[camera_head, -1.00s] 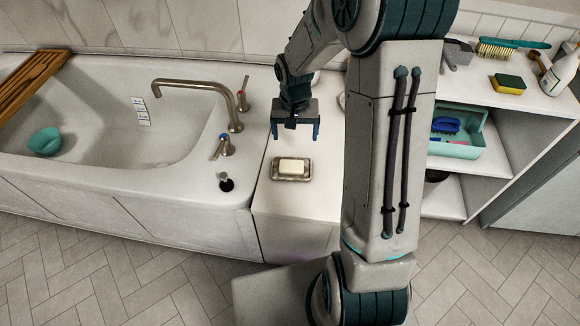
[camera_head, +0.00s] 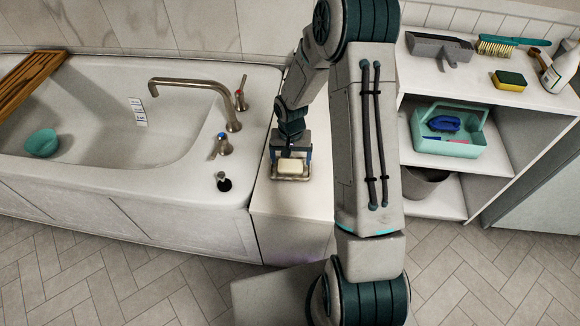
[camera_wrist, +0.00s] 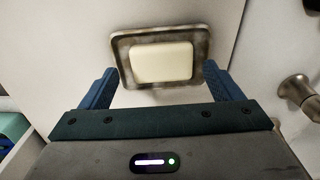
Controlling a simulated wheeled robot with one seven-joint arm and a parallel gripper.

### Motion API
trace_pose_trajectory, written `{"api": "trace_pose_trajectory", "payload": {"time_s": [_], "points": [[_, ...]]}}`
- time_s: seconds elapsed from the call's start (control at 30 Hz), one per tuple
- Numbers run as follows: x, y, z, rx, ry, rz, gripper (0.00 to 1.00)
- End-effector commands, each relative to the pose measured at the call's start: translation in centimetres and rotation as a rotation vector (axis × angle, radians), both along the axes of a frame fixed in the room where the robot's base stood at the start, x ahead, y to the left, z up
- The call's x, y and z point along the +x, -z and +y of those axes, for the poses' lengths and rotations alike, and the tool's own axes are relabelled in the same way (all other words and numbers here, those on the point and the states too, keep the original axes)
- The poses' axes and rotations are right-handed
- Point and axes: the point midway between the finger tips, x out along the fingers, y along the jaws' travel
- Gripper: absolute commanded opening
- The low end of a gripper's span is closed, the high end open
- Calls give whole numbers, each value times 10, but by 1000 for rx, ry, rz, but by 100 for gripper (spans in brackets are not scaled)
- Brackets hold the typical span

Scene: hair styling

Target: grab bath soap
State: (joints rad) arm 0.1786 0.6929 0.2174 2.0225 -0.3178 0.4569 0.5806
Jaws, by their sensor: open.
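The bath soap (camera_head: 287,166) is a pale cream bar lying in a shallow grey-brown soap dish (camera_head: 291,178) on the white counter beside the tub. The soap (camera_wrist: 161,62) and the dish rim (camera_wrist: 122,47) also show in the wrist view. My gripper (camera_head: 291,158) is open and just above the dish. In the wrist view my gripper (camera_wrist: 160,85) has one blue finger on each side of the dish's near part. The fingers look wider apart than the soap, with nothing held. I cannot tell how high the fingertips are above the counter.
The bathtub (camera_head: 120,180) with a curved faucet (camera_head: 195,88) and handles stands left of the counter (camera_head: 290,225). At right a white shelf holds a grey dustpan (camera_head: 440,46), a brush (camera_head: 510,44), a sponge (camera_head: 509,81), a spray bottle (camera_head: 560,66) and a teal caddy (camera_head: 448,132).

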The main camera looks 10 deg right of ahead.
Motion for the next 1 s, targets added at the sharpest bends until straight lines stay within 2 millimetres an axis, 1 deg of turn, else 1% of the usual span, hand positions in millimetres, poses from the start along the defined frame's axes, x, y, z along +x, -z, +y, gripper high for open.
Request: {"api": "trace_pose_trajectory", "payload": {"time_s": [0.03,0.2,0.3,0.57,0.6,0.67,0.7,0.73,1.0], "points": [[1,8,1,1,-1,4,85],[4,31,1,0,0,4,85],[4,39,0,0,1,2,85],[4,41,0,0,1,1,85],[4,41,0,0,1,1,80],[4,41,0,0,1,1,63],[4,41,0,0,1,1,52],[4,41,0,0,1,1,50],[4,41,1,0,1,0,50]]}}
